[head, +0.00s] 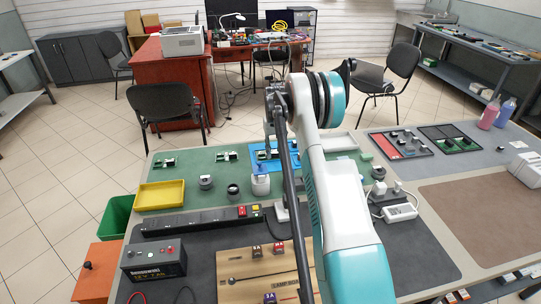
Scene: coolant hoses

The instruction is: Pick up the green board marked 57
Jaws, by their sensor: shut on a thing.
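Small green boards with white parts lie on the green mat (215,181) at the back of the table: one at the left (165,162) and one nearer the middle (227,156). Another green-and-white board (266,154) shows at the blue tray (257,164), partly covered by my arm. The markings are too small to read, so I cannot tell which is 57. My white and teal arm rises across the middle of the view.
A black power strip (201,221) and battery box (153,259) lie nearer. Parts trays (401,154) are at the back right. The brown mat (480,212) is clear.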

